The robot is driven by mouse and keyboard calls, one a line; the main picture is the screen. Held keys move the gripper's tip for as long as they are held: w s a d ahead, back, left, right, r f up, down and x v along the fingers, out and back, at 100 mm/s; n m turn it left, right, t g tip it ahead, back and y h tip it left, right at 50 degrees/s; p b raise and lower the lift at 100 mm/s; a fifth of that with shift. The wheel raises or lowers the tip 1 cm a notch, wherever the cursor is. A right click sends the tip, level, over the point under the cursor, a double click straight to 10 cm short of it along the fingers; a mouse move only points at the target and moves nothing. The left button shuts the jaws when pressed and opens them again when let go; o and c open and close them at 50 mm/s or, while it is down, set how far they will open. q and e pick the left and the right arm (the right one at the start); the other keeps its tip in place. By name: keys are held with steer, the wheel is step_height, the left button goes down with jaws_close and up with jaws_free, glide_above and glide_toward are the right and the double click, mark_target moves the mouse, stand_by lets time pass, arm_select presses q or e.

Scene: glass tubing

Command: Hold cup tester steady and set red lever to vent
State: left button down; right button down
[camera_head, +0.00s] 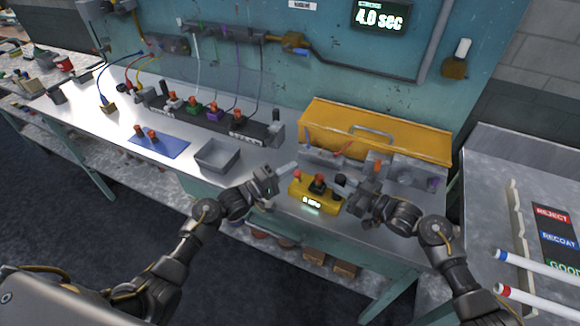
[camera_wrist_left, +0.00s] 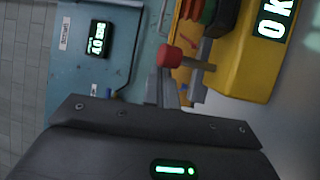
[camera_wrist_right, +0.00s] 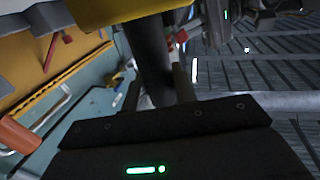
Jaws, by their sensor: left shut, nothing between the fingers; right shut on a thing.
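The cup tester is a yellow box (camera_head: 324,207) near the front edge of the bench, with a lit display reading 0 kPa. Its red-knobbed lever (camera_head: 297,175) stands at its left end; the red knob (camera_wrist_left: 170,57) also shows in the left wrist view. My left gripper (camera_head: 290,167) is shut and empty, with its fingertips close to the knob; contact cannot be told. My right gripper (camera_head: 352,187) is shut on the black cup (camera_head: 340,182) at the tester's right end. The black cylinder (camera_wrist_right: 145,55) fills the middle of the right wrist view.
A yellow case (camera_head: 375,128) stands behind the tester. A grey tray (camera_head: 217,156) and a blue mat (camera_head: 158,146) lie to the left. A side table with labels (camera_head: 552,215) and capped tubes (camera_head: 540,262) is at the right. A wall timer (camera_head: 380,17) reads 4.0 sec.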

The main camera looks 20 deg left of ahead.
arm_select(q)
steer(key=w+a+r, duration=0.1)
steer(key=w+a, duration=0.1)
steer(key=w, duration=0.2)
steer(key=v, duration=0.7)
steer(key=f+v, duration=0.1)
steer(key=v, duration=0.2)
steer(key=shift+s+f, duration=0.15)
steer(key=shift+s, duration=0.05)
arm_select(e)
steer(key=c, duration=1)
jaws_free()
